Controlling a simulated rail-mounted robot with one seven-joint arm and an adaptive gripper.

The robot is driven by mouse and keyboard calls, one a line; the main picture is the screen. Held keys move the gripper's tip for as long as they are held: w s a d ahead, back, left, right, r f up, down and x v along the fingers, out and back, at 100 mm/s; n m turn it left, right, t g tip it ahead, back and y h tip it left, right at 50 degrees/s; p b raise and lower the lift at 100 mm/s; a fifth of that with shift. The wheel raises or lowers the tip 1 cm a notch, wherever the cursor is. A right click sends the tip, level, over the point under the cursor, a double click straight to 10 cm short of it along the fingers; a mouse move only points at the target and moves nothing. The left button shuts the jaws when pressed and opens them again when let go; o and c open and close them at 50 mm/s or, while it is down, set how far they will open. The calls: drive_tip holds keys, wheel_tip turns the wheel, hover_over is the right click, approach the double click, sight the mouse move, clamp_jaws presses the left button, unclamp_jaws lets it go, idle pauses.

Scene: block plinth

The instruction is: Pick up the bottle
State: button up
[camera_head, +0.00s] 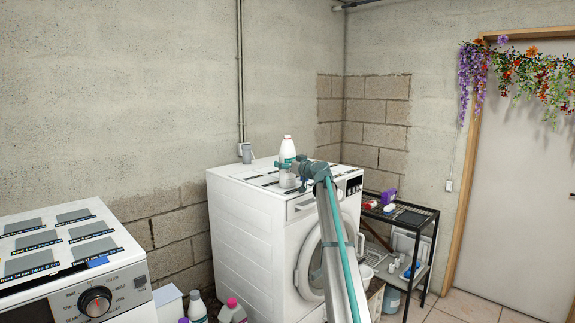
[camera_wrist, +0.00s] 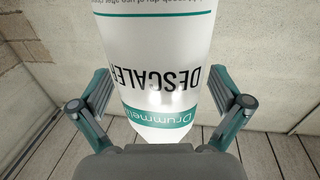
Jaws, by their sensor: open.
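Contact on the left is unclear.
A second appliance (camera_head: 95,285) is at the lower left. Several bottles (camera_head: 198,306) stand low between the machines. A black rack (camera_head: 410,215) with small items is on the right, near the door (camera_head: 520,170).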

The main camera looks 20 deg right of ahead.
drive_tip(key=c, duration=1.3)
drive_tip(key=shift+c, duration=0.9)
drive_tip(key=shift+r, duration=0.15)
